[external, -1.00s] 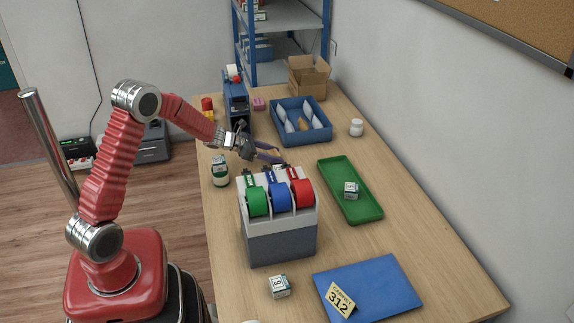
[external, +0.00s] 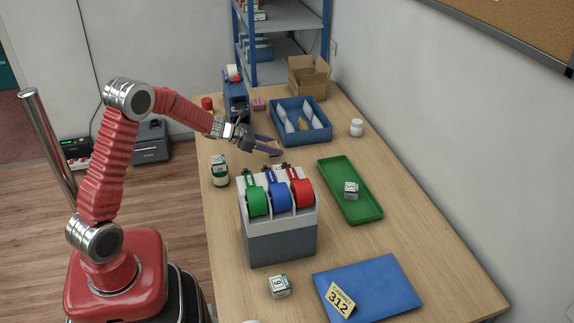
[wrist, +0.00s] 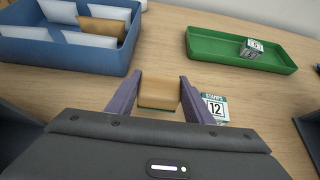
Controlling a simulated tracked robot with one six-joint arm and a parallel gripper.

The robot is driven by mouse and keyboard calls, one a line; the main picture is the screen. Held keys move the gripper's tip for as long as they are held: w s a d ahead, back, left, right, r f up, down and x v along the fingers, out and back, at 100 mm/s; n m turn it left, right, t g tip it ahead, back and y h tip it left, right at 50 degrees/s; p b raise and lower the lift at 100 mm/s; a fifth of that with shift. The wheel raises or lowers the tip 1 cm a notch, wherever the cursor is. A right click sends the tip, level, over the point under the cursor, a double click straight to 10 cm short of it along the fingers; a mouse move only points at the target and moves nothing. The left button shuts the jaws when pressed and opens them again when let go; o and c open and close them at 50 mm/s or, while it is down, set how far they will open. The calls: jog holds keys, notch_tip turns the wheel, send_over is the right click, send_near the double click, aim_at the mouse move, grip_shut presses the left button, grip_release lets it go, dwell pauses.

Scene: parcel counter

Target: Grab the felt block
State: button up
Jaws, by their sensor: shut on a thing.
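The felt block is a small tan block (wrist: 157,92) with a dark lower edge, between my two purple fingers in the wrist view. My gripper (wrist: 158,84) is shut on it, one finger on each side. In the external view my gripper (external: 270,146) is above the table, behind the tape dispenser, and the block shows as a small tan patch (external: 274,153) at the fingertips. The block appears clear of the table.
A white stamps box marked 12 (wrist: 214,107) stands just right of my right finger. The tape dispenser (external: 281,240) is in front. A blue tray of envelopes (external: 323,136) is behind, and a green tray (external: 366,208) with a small box lies to the right.

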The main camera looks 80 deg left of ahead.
aim_at(273, 144)
notch_tip(273, 144, up, 24)
dwell(0.3)
